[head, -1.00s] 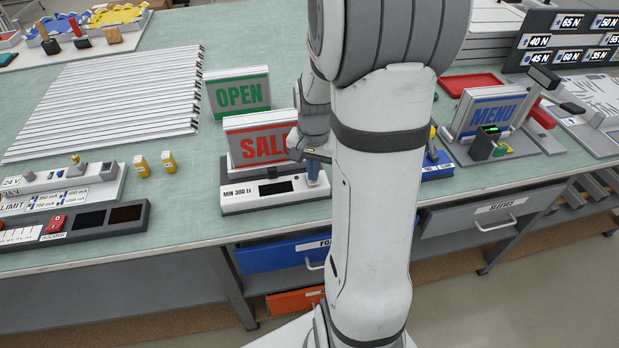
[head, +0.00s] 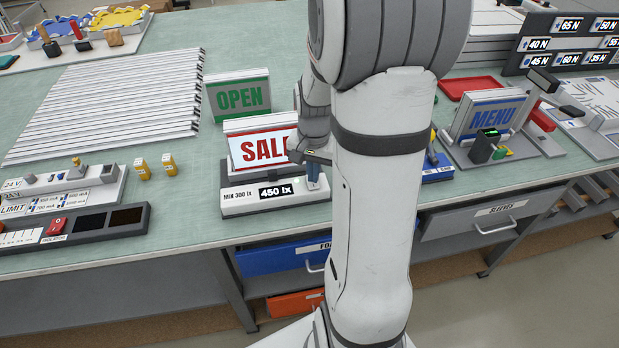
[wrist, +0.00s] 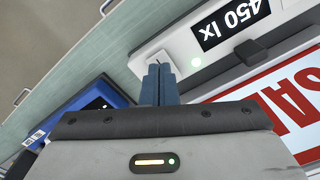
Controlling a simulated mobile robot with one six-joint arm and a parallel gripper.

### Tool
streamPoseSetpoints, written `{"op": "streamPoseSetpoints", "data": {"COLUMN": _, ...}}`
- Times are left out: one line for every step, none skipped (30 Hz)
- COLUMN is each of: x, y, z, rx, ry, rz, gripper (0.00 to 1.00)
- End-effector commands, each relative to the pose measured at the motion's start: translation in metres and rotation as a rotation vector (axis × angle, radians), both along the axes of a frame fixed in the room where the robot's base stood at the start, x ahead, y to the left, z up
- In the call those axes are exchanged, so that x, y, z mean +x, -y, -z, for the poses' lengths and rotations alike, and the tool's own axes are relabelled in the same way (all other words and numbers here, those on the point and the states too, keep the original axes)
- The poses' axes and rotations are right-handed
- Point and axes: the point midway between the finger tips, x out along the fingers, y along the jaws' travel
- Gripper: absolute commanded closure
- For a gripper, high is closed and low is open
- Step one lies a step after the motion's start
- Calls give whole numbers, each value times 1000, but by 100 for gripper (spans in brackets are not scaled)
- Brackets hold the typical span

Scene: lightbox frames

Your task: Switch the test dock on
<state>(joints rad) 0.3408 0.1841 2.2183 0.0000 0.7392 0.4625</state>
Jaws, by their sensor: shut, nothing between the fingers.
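The test dock (head: 238,199) stands near the front edge of the bench, marked "MIN 300 lx", and its display (head: 276,191) reads "450 lx". The red SALE sign (head: 262,150) stands upright in it with its panel lit white. My gripper (head: 314,180) is shut and empty at the right end of the dock's front. In the wrist view its blue fingertips (wrist: 159,72) are together at the dock's end, and hide whatever lies beneath them.
A green OPEN sign (head: 238,96) stands behind the dock. A MENU sign (head: 492,118) stands in another fixture to the right. A blue device (head: 437,168) sits just right of the dock, partly behind my arm.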

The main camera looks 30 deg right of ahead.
Motion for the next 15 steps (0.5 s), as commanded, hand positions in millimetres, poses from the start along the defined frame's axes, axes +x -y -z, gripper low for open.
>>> {"op": "streamPoseSetpoints", "data": {"x": 0, "y": 0, "z": -8, "rx": 0, "ry": 1, "rz": 0, "gripper": 100}}
{"op": "streamPoseSetpoints", "data": {"x": 0, "y": 0, "z": -11, "rx": 0, "ry": 1, "rz": 0, "gripper": 100}}
{"op": "streamPoseSetpoints", "data": {"x": 0, "y": 0, "z": -14, "rx": 0, "ry": 1, "rz": 0, "gripper": 100}}
{"op": "streamPoseSetpoints", "data": {"x": 0, "y": 0, "z": -16, "rx": -1, "ry": 2, "rz": 0, "gripper": 100}}
{"op": "streamPoseSetpoints", "data": {"x": 0, "y": 0, "z": -19, "rx": -1, "ry": 2, "rz": 0, "gripper": 100}}
{"op": "streamPoseSetpoints", "data": {"x": 0, "y": 0, "z": -22, "rx": -1, "ry": 2, "rz": 0, "gripper": 100}}
{"op": "streamPoseSetpoints", "data": {"x": 0, "y": 0, "z": -24, "rx": -1, "ry": 2, "rz": 0, "gripper": 100}}
{"op": "streamPoseSetpoints", "data": {"x": 0, "y": 0, "z": -27, "rx": 0, "ry": 1, "rz": 0, "gripper": 100}}
{"op": "streamPoseSetpoints", "data": {"x": 0, "y": 0, "z": -30, "rx": 0, "ry": 1, "rz": 0, "gripper": 100}}
{"op": "streamPoseSetpoints", "data": {"x": 0, "y": 0, "z": -32, "rx": -1, "ry": 1, "rz": 0, "gripper": 100}}
{"op": "streamPoseSetpoints", "data": {"x": 0, "y": 0, "z": -35, "rx": -1, "ry": 1, "rz": 0, "gripper": 100}}
{"op": "streamPoseSetpoints", "data": {"x": 0, "y": 0, "z": -38, "rx": -1, "ry": 1, "rz": 0, "gripper": 100}}
{"op": "streamPoseSetpoints", "data": {"x": 0, "y": 0, "z": -40, "rx": -1, "ry": 1, "rz": 0, "gripper": 100}}
{"op": "streamPoseSetpoints", "data": {"x": 0, "y": 0, "z": -43, "rx": -1, "ry": 1, "rz": 0, "gripper": 100}}
{"op": "streamPoseSetpoints", "data": {"x": 0, "y": 0, "z": -46, "rx": -1, "ry": 1, "rz": 0, "gripper": 100}}
